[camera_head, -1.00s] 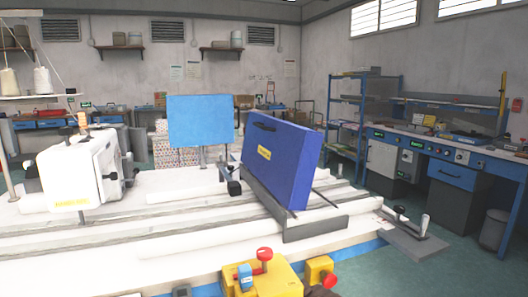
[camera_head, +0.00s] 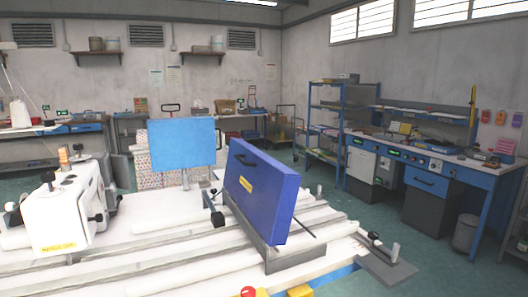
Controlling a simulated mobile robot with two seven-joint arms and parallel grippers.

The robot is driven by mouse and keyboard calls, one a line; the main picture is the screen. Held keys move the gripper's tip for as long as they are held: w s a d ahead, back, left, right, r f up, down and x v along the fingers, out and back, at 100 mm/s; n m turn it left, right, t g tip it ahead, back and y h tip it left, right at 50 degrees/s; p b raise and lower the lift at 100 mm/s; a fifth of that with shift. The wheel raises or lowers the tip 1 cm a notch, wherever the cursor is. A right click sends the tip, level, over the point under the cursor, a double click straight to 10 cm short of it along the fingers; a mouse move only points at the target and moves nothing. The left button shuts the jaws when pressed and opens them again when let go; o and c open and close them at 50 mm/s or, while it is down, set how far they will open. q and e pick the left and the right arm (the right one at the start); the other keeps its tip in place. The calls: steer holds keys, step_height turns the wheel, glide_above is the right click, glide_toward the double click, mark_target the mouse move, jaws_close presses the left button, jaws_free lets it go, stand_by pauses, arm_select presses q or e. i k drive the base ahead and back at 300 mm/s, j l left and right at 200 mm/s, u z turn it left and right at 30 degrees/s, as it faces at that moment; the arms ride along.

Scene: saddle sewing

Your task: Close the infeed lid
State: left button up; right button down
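The infeed lid looks to be the dark blue panel (camera_head: 263,192) with a black handle and a small yellow label. It stands raised and tilted on a grey bracket (camera_head: 285,258) at the right part of the white machine bed. A lighter blue flat panel (camera_head: 182,144) stands upright behind it on a post. The white sewing head (camera_head: 68,212) is on the left of the bed. Neither of my grippers shows in the view.
The white bed (camera_head: 160,275) fills the lower middle. A black-knobbed lever (camera_head: 375,238) sits on a grey plate at its right end. A blue workbench (camera_head: 440,185) and a blue shelf rack (camera_head: 328,130) stand at the right. Green floor between them is clear.

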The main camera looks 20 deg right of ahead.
mark_target(265, 189)
steer(key=i+z, duration=0.2)
steer(key=i, duration=0.3)
steer(key=i+j+z, duration=0.2)
steer(key=i, duration=0.25)
